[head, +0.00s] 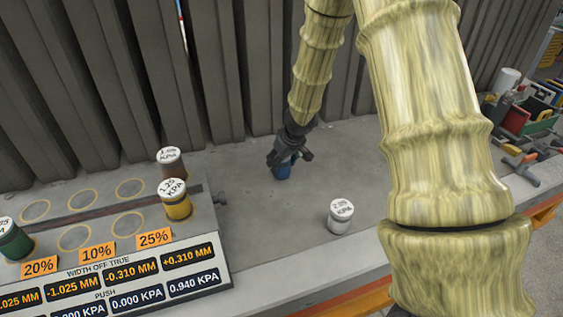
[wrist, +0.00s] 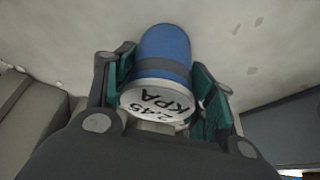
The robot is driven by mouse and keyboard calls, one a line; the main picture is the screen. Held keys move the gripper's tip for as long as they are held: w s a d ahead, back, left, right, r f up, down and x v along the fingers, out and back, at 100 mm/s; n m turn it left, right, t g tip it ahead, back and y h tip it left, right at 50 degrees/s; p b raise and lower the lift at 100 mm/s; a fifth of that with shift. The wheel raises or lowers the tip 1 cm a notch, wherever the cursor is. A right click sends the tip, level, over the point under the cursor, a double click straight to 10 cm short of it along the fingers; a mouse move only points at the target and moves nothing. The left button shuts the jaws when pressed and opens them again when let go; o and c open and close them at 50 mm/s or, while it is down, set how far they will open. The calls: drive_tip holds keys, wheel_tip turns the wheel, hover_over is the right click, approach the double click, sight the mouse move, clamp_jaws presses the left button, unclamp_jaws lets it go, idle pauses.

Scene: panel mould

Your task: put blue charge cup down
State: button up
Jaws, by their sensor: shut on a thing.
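The blue charge cup (head: 283,171) is at my gripper (head: 289,155) over the grey bench, near the corrugated wall. In the wrist view the blue cup (wrist: 163,52) has a dark band and a white top marked 2.45 KPA. It sits between the two green-padded fingers of my gripper (wrist: 160,90), which are shut on it. In the head view the gripper hides the cup's upper part. The cup's base is at or close to the bench surface; I cannot tell whether it touches.
A white cup (head: 341,217) stands on the bench (head: 270,235) to the right. A panel with ringed spots (head: 75,237) holds yellow (head: 177,205), brown (head: 170,165) and green (head: 14,240) cups at left. Tools and a red bin (head: 516,120) lie at far right. Bench around the blue cup is clear.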

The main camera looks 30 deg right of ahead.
drive_tip(key=shift+f, duration=0.15)
drive_tip(key=o, duration=1.3)
drive_tip(key=shift+r, duration=0.25)
drive_tip(key=p+v, duration=0.7)
drive_tip(key=v, duration=0.4)
drive_tip(key=shift+s+r, duration=0.15)
drive_tip(key=shift+r, duration=0.25)
